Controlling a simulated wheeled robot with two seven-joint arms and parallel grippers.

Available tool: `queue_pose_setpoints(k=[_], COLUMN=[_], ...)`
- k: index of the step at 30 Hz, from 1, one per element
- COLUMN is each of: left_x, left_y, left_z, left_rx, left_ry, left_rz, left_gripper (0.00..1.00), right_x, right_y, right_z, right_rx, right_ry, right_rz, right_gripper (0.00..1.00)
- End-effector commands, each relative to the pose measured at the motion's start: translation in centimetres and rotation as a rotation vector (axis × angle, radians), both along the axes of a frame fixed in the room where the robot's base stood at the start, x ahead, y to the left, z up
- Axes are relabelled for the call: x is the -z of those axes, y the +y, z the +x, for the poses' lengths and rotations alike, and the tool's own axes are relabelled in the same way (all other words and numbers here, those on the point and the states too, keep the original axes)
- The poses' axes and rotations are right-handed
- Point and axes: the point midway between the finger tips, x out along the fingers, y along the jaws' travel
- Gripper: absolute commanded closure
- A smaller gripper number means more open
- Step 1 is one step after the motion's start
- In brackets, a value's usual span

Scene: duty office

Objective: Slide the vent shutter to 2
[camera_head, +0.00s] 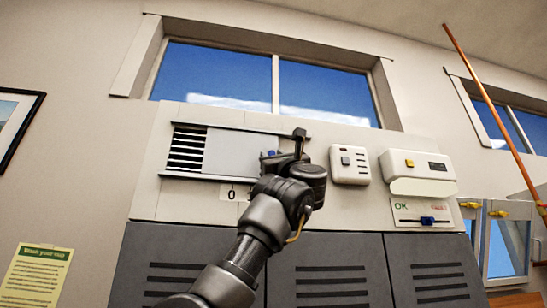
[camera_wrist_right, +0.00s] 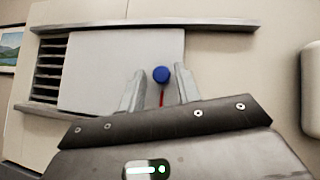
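The vent shutter (camera_head: 232,150) is a pale flat plate between two horizontal rails on the wall panel. Dark slats show uncovered at its left. A blue knob (camera_head: 269,153) sits at the plate's right part. In the right wrist view the blue knob (camera_wrist_right: 161,75) has a red pointer below it. My right gripper (camera_wrist_right: 159,90) is open, its two fingers on either side of the knob with gaps to both; contact does not show. In the head view the right gripper (camera_head: 285,150) and arm hide part of the scale; only a "0" label (camera_head: 231,193) reads clearly. My left gripper is out of view.
Right of the vent are a white switch box (camera_head: 349,165), a second box with a yellow button (camera_head: 417,170), and an OK slider with a blue handle (camera_head: 427,220). Grey lockers (camera_head: 320,265) stand below. An orange pole (camera_head: 490,105) leans at the right.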

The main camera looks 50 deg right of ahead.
Motion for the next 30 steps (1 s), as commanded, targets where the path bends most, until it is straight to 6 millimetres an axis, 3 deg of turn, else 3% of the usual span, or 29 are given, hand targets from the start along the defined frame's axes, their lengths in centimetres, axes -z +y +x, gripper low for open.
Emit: queue_pose_setpoints(k=[11, 24, 30], left_x=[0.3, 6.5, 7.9], left_y=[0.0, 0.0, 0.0], left_z=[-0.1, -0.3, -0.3], left_rx=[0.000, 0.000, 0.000], left_ry=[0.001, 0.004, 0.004], left_rz=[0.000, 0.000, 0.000], left_gripper=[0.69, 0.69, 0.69], right_x=[0.3, 6.0, 7.3], right_y=[0.1, 2.5, 3.3], right_z=[-0.2, -5.1, -6.7], right_rx=[0.000, 0.002, 0.001], right_ry=[0.000, -0.003, -0.001], right_rz=[0.002, 0.001, 0.001], right_gripper=[0.59, 0.59, 0.59])
